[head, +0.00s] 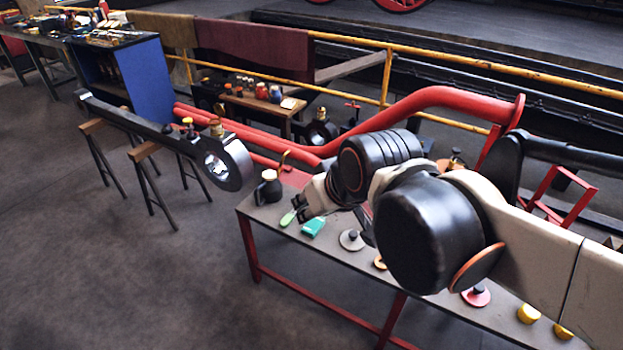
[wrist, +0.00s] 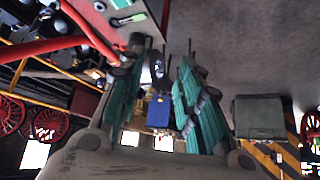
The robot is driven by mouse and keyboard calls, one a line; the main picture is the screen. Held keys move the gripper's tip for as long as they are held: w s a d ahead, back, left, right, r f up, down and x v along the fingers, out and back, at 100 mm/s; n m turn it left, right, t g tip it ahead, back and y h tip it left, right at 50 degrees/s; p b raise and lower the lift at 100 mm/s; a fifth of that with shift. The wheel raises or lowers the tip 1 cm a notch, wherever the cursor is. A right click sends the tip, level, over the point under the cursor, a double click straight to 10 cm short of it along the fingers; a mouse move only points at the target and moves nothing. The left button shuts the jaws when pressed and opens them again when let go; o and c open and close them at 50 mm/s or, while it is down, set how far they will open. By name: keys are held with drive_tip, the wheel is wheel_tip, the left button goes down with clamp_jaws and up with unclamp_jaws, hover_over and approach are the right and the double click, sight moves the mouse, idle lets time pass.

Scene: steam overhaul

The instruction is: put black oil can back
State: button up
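The black oil can (head: 270,188) stands upright at the far left end of the grey workbench (head: 262,212). It has a dark rounded body, a pale top and a thin copper-coloured spout. My gripper (head: 302,207) is just right of the can in the head view, apart from it in the picture. In the wrist view my gripper (wrist: 160,62) shows two teal-and-dark fingers spread apart, with nothing held between them. I cannot make out the can clearly in the wrist view.
A green-handled tool (head: 288,217) and a green block (head: 313,227) lie on the bench near my gripper. A dark connecting rod (head: 229,165) rests on trestles to the left. Red pipes (head: 330,150) run behind.

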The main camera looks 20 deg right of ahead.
drive_tip(key=shift+h, duration=0.3)
drive_tip(key=s, duration=0.3)
drive_tip(key=s+d+f, duration=0.1)
drive_tip(key=shift+s+f, duration=0.1)
drive_tip(key=shift+s, duration=0.05)
drive_tip(key=shift+o, duration=0.2)
idle(0.8)
